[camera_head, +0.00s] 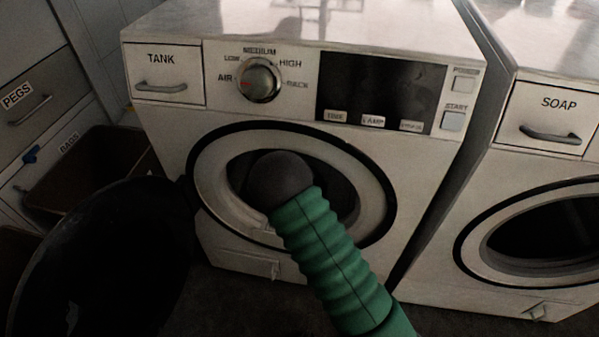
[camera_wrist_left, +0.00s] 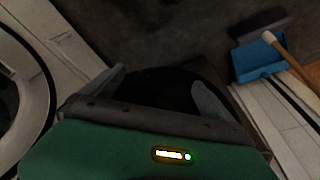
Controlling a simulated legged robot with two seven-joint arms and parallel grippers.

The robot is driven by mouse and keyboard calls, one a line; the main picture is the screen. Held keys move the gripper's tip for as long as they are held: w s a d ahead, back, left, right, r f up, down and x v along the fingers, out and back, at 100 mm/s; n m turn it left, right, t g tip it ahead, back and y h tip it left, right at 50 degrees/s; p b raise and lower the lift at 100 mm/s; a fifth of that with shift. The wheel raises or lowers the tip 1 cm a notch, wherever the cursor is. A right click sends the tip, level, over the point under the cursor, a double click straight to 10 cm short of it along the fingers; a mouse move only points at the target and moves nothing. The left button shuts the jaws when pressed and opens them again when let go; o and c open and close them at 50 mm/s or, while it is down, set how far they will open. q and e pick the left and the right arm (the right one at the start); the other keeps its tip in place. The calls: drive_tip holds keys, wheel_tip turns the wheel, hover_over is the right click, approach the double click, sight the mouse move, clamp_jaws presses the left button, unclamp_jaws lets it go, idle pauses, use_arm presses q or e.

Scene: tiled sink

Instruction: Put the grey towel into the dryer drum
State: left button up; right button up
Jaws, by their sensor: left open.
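The dryer drum (camera_head: 335,175) is a dark round opening in the white machine in the head view. Its round black door (camera_head: 105,255) stands open to the left. A green ribbed arm of mine comes in from the bottom right and ends in a dark rounded joint, covering much of the opening. No fingers show there. In the left wrist view my left gripper (camera_wrist_left: 160,88) is open, its two grey fingers apart. A black surface shows between and beyond them; I cannot tell what it is. I cannot make out the grey towel in either view.
A second machine with a SOAP drawer (camera_head: 545,117) stands close on the right. PEGS drawer (camera_head: 25,105) and a brown BAGS bin (camera_head: 70,178) are at the left. A blue dustpan (camera_wrist_left: 258,60) and a broom (camera_wrist_left: 285,55) are in the left wrist view.

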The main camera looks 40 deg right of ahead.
drive_tip(key=shift+f+b, duration=0.6)
drive_tip(key=shift+f, duration=0.45)
drive_tip(key=o, duration=1.8)
drive_tip(key=p+v, duration=0.7)
drive_tip(key=v, duration=0.9)
drive_tip(key=shift+s+a, duration=0.2)
drive_tip(key=shift+a, duration=0.1)
drive_tip(key=shift+r, duration=0.1)
